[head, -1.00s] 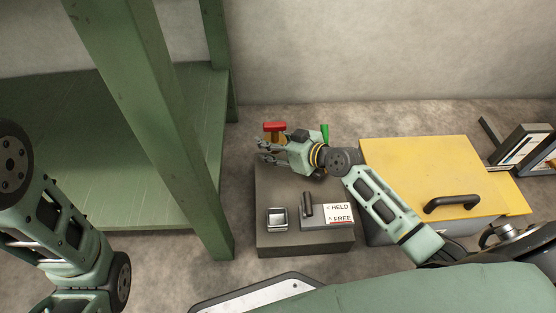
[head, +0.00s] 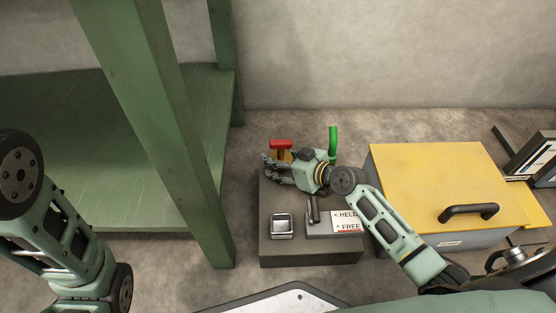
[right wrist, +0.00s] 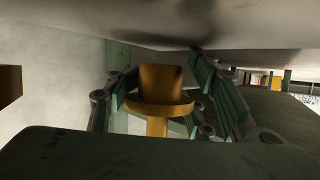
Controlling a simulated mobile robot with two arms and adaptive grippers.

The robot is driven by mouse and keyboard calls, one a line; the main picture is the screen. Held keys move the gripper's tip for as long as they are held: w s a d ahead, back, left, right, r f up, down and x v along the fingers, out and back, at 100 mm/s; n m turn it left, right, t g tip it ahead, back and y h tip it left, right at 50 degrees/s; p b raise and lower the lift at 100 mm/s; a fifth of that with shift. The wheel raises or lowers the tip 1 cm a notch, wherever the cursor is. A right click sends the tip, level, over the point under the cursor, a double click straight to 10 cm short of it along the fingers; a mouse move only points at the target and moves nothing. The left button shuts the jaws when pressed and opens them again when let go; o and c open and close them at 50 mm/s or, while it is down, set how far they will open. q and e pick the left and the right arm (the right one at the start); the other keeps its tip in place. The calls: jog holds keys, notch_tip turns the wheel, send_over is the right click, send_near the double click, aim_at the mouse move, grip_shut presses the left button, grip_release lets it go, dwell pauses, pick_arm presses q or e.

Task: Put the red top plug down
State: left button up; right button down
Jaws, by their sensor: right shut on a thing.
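The red top plug (head: 280,144) shows in the head view at the far left of the dark block, with its flat red top up and a brownish-orange part below. My right gripper (head: 268,168) is shut on it, and the fingers hide its lower part. In the right wrist view an orange flanged piece (right wrist: 160,103) stands between the fingers. I cannot tell whether the plug's lower end touches anything. My left arm shows at the left of the head view, but its gripper is out of view.
The dark block (head: 305,258) carries a small square metal-rimmed piece (head: 281,226) and a lever by a HELD/FREE label (head: 347,222). A green upright handle (head: 333,142) stands behind my wrist. A yellow-lidded box (head: 430,175) is right, a green frame post (head: 165,120) left.

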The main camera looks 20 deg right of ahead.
jog(key=shift+f+b, duration=0.35)
jog(key=c, duration=1.3)
grip_release()
jog(key=shift+s+f, duration=0.1)
jog(key=shift+f, duration=0.05)
jog(key=shift+o, duration=1)
jog(key=shift+s+f, duration=0.1)
jog(key=shift+f, duration=0.1)
jog(key=shift+r+p, duration=0.5)
jog(key=shift+p, duration=0.1)
jog(key=p+v, duration=0.1)
jog(key=v, duration=0.2)
jog(key=p+v, duration=0.2)
jog(key=v, duration=0.1)
jog(key=shift+s+d+r+p, duration=0.15)
jog(key=shift+r+p, duration=0.15)
jog(key=shift+r, duration=0.2)
jog(key=shift+s+d+r, duration=0.2)
jog(key=shift+s, duration=0.1)
